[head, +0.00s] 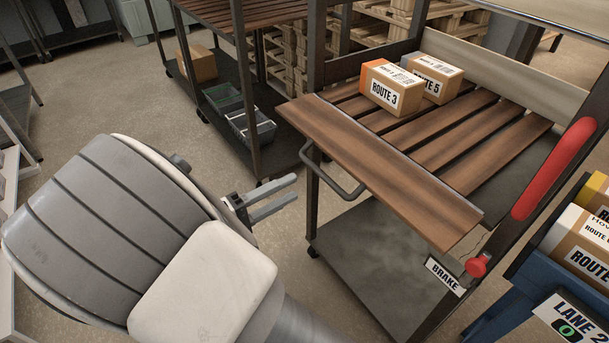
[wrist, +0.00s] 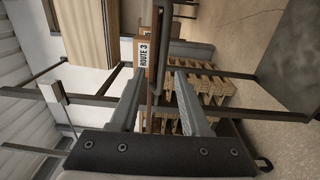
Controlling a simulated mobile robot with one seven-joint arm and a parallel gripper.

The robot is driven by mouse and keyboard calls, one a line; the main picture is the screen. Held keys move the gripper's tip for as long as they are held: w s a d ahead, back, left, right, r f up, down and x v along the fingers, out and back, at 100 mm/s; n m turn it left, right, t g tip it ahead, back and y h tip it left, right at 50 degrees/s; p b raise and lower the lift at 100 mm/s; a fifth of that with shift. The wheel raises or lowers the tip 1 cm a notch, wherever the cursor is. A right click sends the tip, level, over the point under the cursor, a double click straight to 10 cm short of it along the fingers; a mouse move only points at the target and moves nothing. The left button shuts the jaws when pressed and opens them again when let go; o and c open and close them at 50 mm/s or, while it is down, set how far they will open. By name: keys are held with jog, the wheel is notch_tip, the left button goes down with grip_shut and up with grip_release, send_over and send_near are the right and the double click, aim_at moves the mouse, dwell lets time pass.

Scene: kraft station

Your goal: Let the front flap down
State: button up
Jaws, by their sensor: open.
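The front flap (head: 375,170) is a wide brown wooden board along the near side of the slatted cart. It sticks out past the near post and looks roughly level with the deck, though its exact tilt is hard to tell. My gripper (head: 296,188) is open and empty, left of the cart and below the flap's left end, apart from it. In the wrist view the gripper (wrist: 158,72) has its fingers spread, with a thin brown strip and the Route 3 box showing beyond, between them.
The Route 3 box (head: 393,88) and Route 5 box (head: 432,76) stand on the slatted deck. A grey bar handle (head: 333,176) curves out below the flap. A red brake knob (head: 477,265) and a red handle (head: 556,168) are at right. Bare floor lies left of the cart.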

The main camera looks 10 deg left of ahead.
jog(key=p+v, duration=0.1)
jog(key=v, duration=1)
jog(key=shift+p, duration=0.3)
jog(key=shift+f, duration=0.1)
jog(key=m+g, duration=0.2)
jog(key=g, duration=0.5)
send_near(356, 194)
jog(key=d+r+m+g+y, duration=0.2)
jog(key=d+g+y, duration=0.2)
jog(key=d, duration=0.4)
jog(key=s+d+r+m+t+y, duration=0.25)
jog(key=s+d+y, duration=0.2)
jog(key=d, duration=0.25)
jog(key=s+d+r+m+t+y, duration=0.2)
jog(key=s+d+r+m+y, duration=0.15)
jog(key=s+d, duration=0.2)
notch_tip(356, 194, up, 21)
jog(key=n+p, duration=0.1)
jog(key=p, duration=1.9)
jog(key=shift+w+d+f+g+y, duration=0.3)
jog(key=shift+w+g+y, duration=0.1)
jog(key=shift+w, duration=0.1)
jog(key=shift+d, duration=0.15)
